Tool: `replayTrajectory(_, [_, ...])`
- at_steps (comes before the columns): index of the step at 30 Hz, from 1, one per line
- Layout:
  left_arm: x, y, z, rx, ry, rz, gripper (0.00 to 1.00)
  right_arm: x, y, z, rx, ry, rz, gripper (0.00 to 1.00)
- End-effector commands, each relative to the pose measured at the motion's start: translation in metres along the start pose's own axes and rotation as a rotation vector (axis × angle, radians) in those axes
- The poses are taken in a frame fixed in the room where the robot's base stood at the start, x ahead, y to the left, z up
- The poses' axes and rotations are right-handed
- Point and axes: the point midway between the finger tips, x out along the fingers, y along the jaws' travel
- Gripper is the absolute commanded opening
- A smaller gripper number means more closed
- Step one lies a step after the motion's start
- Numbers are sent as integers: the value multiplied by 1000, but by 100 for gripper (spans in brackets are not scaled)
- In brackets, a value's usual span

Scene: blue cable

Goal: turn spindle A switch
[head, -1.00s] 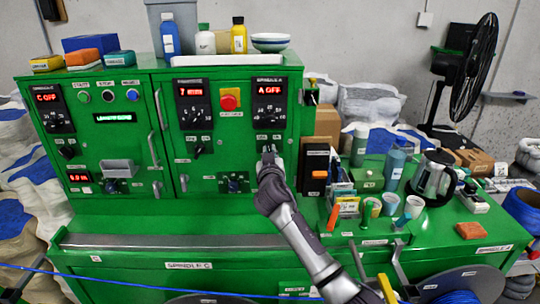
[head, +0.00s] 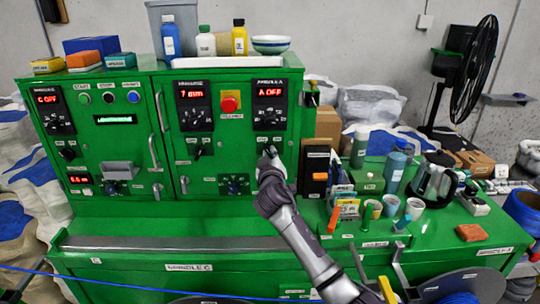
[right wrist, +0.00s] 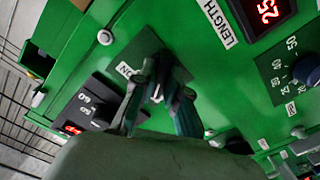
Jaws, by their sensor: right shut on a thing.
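The spindle A panel is at the right of the green cabinet front in the head view. Its red display (head: 268,91) reads A OFF. My right gripper (head: 268,153) is at the small switch below that panel and covers most of it. In the right wrist view, my right gripper (right wrist: 157,92) is shut on the switch knob, whose pale edge (right wrist: 157,88) shows between the fingers. An ON label (right wrist: 125,69) is beside it on the dark plate (right wrist: 172,62). My left gripper is not in view.
Left of the gripper is a similar black switch (head: 197,149), with a red stop button (head: 229,103) above. A black box with an orange button (head: 319,176) stands close right of the gripper.

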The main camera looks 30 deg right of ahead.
Motion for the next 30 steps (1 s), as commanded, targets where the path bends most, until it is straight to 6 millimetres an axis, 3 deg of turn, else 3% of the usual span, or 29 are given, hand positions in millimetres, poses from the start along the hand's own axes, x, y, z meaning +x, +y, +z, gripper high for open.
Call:
replayTrajectory(4, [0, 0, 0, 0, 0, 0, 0, 1, 4, -3, 0, 6, 7, 0])
replayTrajectory(5, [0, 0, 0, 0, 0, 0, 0, 1, 4, -3, 0, 6, 7, 14])
replayTrajectory(9, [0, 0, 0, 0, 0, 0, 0, 1, 4, -3, 1, 6, 6, 37])
replayTrajectory(20, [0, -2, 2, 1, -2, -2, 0, -3, 1, 0, 0, 1, 2, 38])
replayTrajectory(23, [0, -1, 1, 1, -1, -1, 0, -14, 0, -1, 1, 3, 0, 38])
replayTrajectory(30, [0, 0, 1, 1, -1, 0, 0, -65, 1, -1, 3, 4, 0, 38])
